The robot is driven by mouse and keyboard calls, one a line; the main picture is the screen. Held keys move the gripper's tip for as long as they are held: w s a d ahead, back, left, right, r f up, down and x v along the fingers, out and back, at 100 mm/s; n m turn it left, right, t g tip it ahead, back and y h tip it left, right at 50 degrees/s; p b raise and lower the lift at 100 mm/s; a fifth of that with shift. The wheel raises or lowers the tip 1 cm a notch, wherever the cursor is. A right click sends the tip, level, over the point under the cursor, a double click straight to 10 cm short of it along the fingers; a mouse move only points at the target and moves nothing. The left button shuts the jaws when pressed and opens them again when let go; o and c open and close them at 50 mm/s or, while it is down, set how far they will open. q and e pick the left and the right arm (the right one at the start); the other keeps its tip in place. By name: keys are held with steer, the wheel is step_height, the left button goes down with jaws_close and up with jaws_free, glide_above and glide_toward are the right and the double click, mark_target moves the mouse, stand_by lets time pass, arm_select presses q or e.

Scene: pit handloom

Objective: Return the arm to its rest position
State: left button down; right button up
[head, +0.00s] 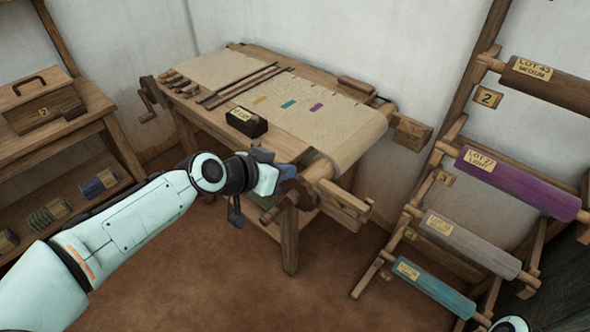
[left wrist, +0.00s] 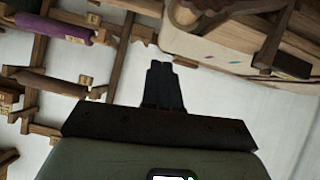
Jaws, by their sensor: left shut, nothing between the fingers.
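My left arm (head: 135,220) reaches in from the lower left in the head view. Its gripper (head: 280,172) is in front of the near right end of the loom (head: 330,125) and hides part of that corner. In the left wrist view, the two dark fingers of my left gripper (left wrist: 163,85) are together, with nothing between them. Whether the gripper touches the loom cannot be told. My right gripper is not in view.
A wooden crank (head: 288,200) is right beside the left gripper. A black box (head: 246,122) sits on the loom's near edge. A rack with labelled rolls, one purple (head: 520,183), stands at right. A shelf table (head: 85,125) stands at left. The brown floor between is open.

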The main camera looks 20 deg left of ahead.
arm_select(q)
steer(key=shift+s+r, duration=0.1)
steer(key=shift+s, duration=0.05)
stand_by(0.4)
